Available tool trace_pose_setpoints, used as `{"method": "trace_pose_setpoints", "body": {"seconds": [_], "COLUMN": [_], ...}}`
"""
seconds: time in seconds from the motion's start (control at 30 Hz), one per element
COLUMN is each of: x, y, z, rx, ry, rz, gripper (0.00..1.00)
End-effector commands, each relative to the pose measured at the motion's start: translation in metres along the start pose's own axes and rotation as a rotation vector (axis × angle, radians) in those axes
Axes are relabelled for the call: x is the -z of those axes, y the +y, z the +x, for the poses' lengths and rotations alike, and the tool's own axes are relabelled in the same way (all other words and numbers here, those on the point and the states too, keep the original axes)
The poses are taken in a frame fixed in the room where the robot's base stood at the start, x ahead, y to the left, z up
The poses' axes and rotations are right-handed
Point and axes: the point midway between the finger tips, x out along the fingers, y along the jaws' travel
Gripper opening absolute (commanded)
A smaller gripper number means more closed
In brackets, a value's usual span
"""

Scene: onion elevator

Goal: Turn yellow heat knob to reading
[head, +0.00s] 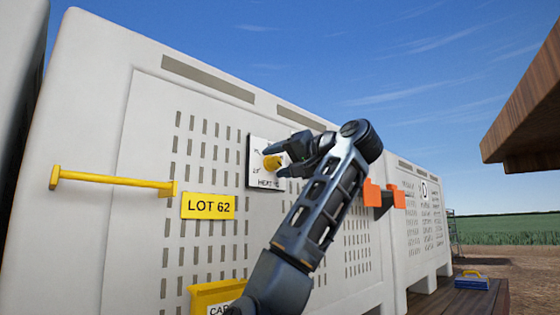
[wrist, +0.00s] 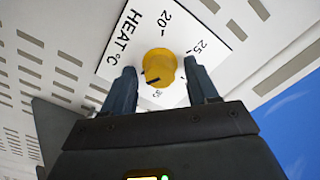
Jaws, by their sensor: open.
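The yellow heat knob (head: 273,162) sits on a white dial plate (head: 262,182) on the side of the grey slatted bin. In the wrist view the knob (wrist: 159,67) has a dark pointer mark at its lower left. The plate (wrist: 120,62) reads HEAT °C, with 20, 25 and a partly hidden number, perhaps 30, near the gripper. My gripper (head: 281,160) is open at the knob. In the wrist view its two fingers (wrist: 160,88) stand on either side of the knob, with visible gaps. Whether the fingertips reach past its face I cannot tell.
A yellow bar handle (head: 113,180) sticks out at left. A yellow LOT 62 label (head: 208,206) and a yellow card holder (head: 214,294) are on the bin. A brown wooden overhang (head: 525,115) is at upper right.

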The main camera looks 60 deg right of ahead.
Motion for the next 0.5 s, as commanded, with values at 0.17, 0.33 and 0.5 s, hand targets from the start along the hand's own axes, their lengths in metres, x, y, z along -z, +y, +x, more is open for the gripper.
{"method": "trace_pose_setpoints", "body": {"seconds": [0.17, 0.33, 0.5], "x": [0.0, 0.0, 0.0], "y": [-0.0002, -0.0003, -0.0002], "z": [-0.0002, -0.0003, -0.0004], "rx": [0.0, 0.001, 0.0], "ry": [0.0, 0.0, 0.0], "rz": [0.0, 0.0, 0.0], "gripper": [0.47, 0.31, 0.14]}}
